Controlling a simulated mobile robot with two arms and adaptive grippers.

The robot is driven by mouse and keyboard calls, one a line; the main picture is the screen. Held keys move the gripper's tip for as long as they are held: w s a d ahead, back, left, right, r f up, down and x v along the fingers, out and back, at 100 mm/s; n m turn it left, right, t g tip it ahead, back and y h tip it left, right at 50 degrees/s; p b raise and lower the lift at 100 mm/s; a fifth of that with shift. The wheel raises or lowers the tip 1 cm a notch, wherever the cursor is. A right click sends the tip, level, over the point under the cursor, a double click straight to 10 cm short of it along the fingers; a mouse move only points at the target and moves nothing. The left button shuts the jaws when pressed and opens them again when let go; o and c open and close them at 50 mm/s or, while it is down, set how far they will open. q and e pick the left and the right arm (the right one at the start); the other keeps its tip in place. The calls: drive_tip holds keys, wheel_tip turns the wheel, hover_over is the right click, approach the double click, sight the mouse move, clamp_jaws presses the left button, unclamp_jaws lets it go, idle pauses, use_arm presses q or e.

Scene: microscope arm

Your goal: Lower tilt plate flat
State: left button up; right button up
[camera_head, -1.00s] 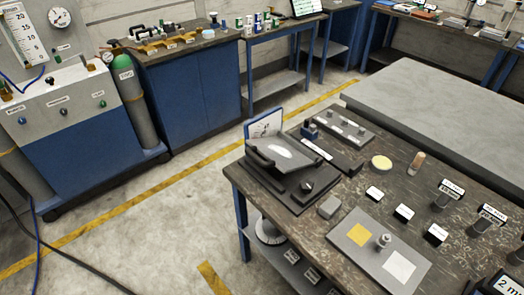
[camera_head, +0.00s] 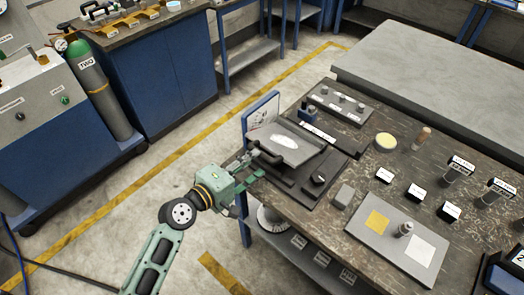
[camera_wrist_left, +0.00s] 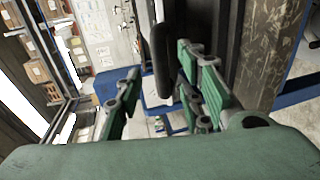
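The tilt plate (camera_head: 308,151), grey with a white patch, sits raised and tilted over its dark base (camera_head: 289,188) at the table's left end. A black handle (camera_head: 268,158) runs along its left side. My left gripper (camera_head: 250,164) is just left of this handle. In the left wrist view its green fingers (camera_wrist_left: 160,102) are spread apart, with a black bar (camera_wrist_left: 161,50), seemingly the handle, in the gap ahead. I see no contact between fingers and bar. The fingertips are small and partly merged with the plate in the head view. My right gripper is not in view.
A small grey block (camera_head: 344,195) and a grey tray (camera_head: 408,262) lie to the right. Open floor lies left of the table.

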sight(262, 154)
use_arm(q)
drive_tip(key=shift+x, duration=2.75)
clamp_jaws()
